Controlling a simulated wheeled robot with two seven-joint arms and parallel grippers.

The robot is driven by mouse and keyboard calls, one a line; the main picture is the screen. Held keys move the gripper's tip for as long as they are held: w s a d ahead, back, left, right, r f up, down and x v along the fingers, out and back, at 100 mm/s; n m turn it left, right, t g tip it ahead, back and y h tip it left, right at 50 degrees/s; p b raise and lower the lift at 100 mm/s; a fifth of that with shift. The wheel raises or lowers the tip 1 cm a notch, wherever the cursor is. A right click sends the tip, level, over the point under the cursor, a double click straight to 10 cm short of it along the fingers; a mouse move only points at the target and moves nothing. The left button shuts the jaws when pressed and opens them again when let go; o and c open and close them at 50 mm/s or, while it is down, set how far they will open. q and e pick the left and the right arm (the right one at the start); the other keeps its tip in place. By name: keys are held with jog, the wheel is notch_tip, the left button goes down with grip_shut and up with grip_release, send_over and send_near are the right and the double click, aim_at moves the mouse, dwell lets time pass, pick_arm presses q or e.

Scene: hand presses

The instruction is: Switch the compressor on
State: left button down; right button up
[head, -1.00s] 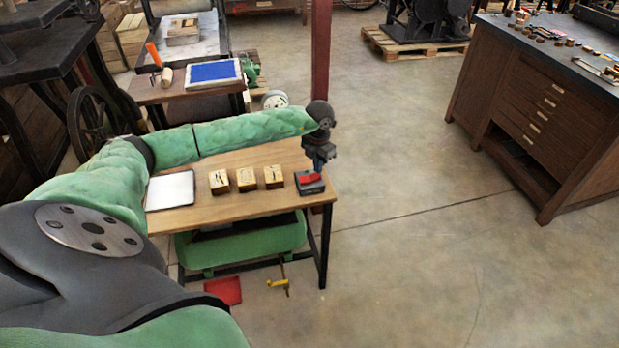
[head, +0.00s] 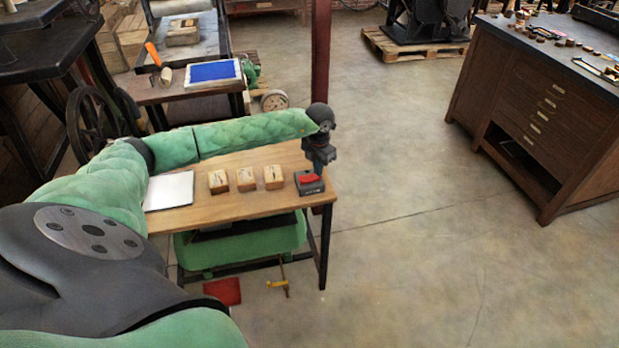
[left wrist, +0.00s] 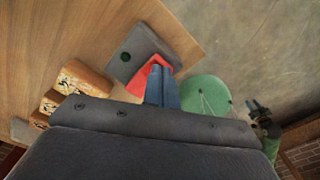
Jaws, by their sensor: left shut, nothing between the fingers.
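A dark grey switch box (head: 311,189) with a red rocker (head: 307,178) sits at the right end of the wooden table. The left wrist view also shows the box (left wrist: 146,47), with a dark green round spot on one end, and the red rocker (left wrist: 143,78). My left gripper (head: 318,169) is shut and empty, pointing down at the rocker. In the left wrist view its blue-grey fingertips (left wrist: 163,80) overlap the rocker's edge; I cannot tell whether they press on it. A green tank (head: 240,241), apparently the compressor, is under the table.
Several wooden blocks (head: 246,179) and a white sheet (head: 169,191) lie on the table (head: 225,207) left of the switch box. A red post (head: 320,60) stands just behind the table. The floor (head: 420,230) to the right is clear up to a brown cabinet (head: 545,120).

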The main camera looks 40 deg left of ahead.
pick_arm(q)
jog(key=shift+f, duration=0.25)
jog(key=shift+r, duration=0.1)
jog(key=shift+r+p, duration=0.9)
jog(key=shift+r, duration=2.55)
